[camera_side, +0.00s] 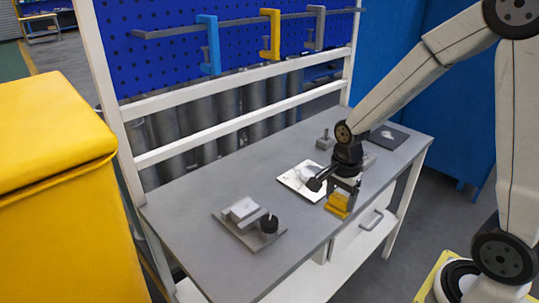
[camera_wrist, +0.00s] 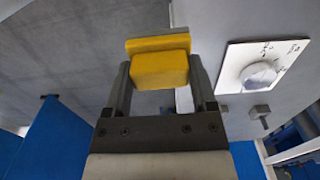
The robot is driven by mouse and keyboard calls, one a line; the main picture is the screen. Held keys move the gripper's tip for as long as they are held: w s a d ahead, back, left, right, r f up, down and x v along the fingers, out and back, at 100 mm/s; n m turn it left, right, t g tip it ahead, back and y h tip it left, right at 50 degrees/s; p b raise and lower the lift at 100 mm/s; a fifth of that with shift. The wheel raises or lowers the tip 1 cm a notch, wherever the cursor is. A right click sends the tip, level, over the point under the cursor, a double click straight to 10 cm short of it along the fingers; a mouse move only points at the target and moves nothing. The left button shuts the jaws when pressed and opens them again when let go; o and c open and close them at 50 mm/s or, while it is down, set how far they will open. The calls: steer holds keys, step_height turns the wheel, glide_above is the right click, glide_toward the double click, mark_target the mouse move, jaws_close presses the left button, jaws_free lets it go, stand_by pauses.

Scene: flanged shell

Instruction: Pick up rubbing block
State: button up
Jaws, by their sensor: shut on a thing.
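The yellow rubbing block (camera_side: 338,204) is at my gripper near the front edge of the workbench. In the wrist view the block (camera_wrist: 160,68) sits between the two fingers, with a wider yellow plate along its far side. My gripper (camera_wrist: 160,85) is shut on it, one finger against each side. In the side view my gripper (camera_side: 344,187) points down, and the block hangs at its fingertips. I cannot tell the exact gap between the block and the bench top.
A white sheet with a rounded pale part (camera_side: 302,178) lies left of my gripper. A dark mat (camera_side: 388,137) lies at the right end. The bench (camera_side: 200,195) is clear at far left.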

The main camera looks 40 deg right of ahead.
steer(key=shift+s+a+r, duration=0.1)
steer(key=shift+s+r, duration=0.2)
steer(key=shift+s, duration=0.35)
steer(key=shift+s+a+r, duration=0.1)
steer(key=shift+s+r, duration=0.15)
steer(key=shift+s, duration=0.35)
steer(key=shift+s+a+r, duration=0.1)
steer(key=shift+s+r, duration=0.2)
steer(key=shift+s, duration=0.35)
steer(key=o, duration=0.6)
steer(key=c, duration=0.4)
steer(key=shift+o, duration=0.2)
steer(key=shift+w+r, duration=0.1)
steer(key=shift+w, duration=0.6)
steer(key=w+a, duration=0.6)
steer(key=w, duration=0.6)
steer(key=w+a, duration=0.7)
steer(key=w, duration=0.5)
steer(key=shift+w, duration=0.25)
